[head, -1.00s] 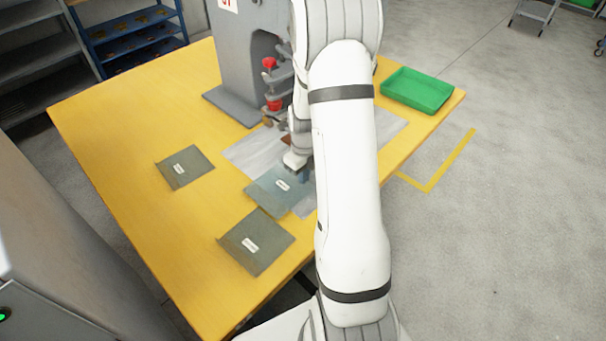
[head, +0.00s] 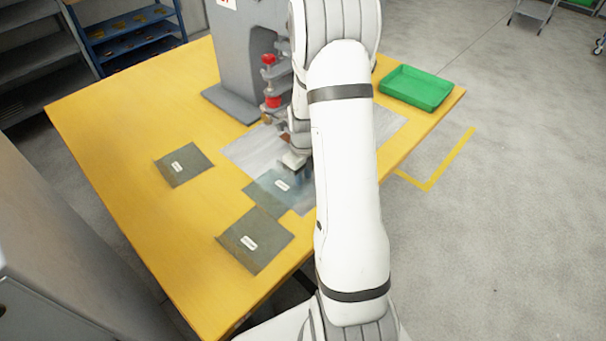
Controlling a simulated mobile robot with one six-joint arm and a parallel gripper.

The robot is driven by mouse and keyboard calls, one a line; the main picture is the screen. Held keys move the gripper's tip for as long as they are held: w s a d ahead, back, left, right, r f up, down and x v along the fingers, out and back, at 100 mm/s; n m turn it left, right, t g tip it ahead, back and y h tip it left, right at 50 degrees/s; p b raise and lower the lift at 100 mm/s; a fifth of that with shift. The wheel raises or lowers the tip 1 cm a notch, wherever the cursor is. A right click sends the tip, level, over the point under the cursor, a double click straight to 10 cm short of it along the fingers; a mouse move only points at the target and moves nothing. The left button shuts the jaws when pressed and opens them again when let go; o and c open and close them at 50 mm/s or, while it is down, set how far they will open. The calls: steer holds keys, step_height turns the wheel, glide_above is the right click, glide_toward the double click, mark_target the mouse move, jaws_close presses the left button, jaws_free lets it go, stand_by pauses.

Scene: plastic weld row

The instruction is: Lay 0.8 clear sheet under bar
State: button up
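A bluish see-through sheet (head: 266,195) with a small white label lies at or just above the front left part of a pale grey plate (head: 245,152) on the yellow table. Its right part is hidden by my arm. My gripper (head: 299,168) is over the sheet's right side, pointing down; its fingertips are mostly hidden, so its grip cannot be told. A grey welding machine (head: 236,65) with red parts (head: 272,101) stands behind the plate. Its bar is not clearly visible behind my arm. The label is too small to read.
Two darker labelled sheets lie on the yellow table (head: 120,150): one at left (head: 190,168), one in front (head: 262,249). A green tray (head: 416,88) stands at the back right. The table's left side is clear. A blue rack (head: 130,35) stands behind.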

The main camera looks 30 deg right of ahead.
steer(key=s+a+r+n+p, duration=0.1)
steer(key=a+r+n, duration=0.15)
steer(key=r, duration=0.65)
steer(key=s+a+r+n, duration=0.1)
steer(key=s+r+n, duration=0.15)
steer(key=r, duration=0.55)
steer(key=s+a+r+n+t, duration=0.1)
steer(key=s+a+r+n, duration=0.1)
steer(key=s+n, duration=0.3)
steer(key=s+a+r+n, duration=0.3)
steer(key=s+a+n, duration=0.2)
steer(key=n, duration=0.8)
steer(key=s+a+r+n+t, duration=0.1)
steer(key=s+a+r+n, duration=0.1)
steer(key=s+n, duration=0.3)
steer(key=a+n, duration=0.1)
steer(key=n, duration=0.3)
steer(key=shift+s+a+r+t, duration=0.15)
steer(key=shift+s+a+t, duration=0.15)
